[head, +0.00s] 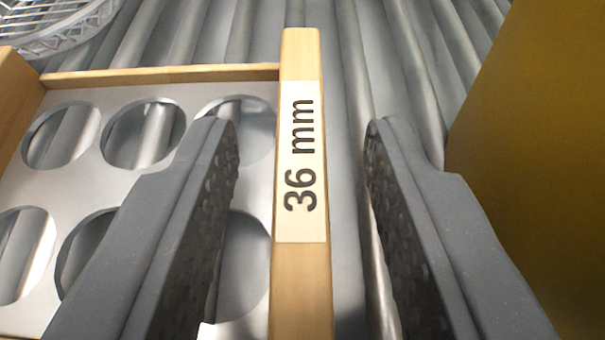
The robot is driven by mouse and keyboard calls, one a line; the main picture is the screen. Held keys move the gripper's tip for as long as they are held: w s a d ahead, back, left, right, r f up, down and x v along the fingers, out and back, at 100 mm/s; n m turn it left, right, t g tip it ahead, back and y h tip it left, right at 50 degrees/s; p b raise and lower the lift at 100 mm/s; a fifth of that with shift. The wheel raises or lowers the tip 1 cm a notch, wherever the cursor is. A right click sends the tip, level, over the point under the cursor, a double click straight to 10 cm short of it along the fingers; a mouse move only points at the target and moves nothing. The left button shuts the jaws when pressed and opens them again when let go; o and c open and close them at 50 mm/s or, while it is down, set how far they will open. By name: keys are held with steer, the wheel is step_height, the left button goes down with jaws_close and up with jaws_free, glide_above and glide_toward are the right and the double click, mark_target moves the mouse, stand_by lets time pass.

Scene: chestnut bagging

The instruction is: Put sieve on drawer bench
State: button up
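The sieve (170,72) is a wooden frame around a metal plate with large round holes. Its right-hand wooden bar (302,270) carries a pale label reading "36 mm". The sieve lies on grey rollers, and its near part runs out of the picture. My gripper (300,135) is open, with one finger on each side of the labelled bar. The left finger is over the holed plate and the right finger is over the rollers. I see gaps between both fingers and the bar. No drawer bench can be made out.
Grey metal rollers (430,60) run under and beyond the sieve. A yellow-brown panel (540,170) stands close to the right finger. A wire basket (60,35) is at the top left, just beyond the sieve. The rollers beyond the labelled bar are clear.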

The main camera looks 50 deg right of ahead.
steer(key=shift+r, duration=0.15)
steer(key=p+v, duration=0.1)
steer(key=v, duration=1.1)
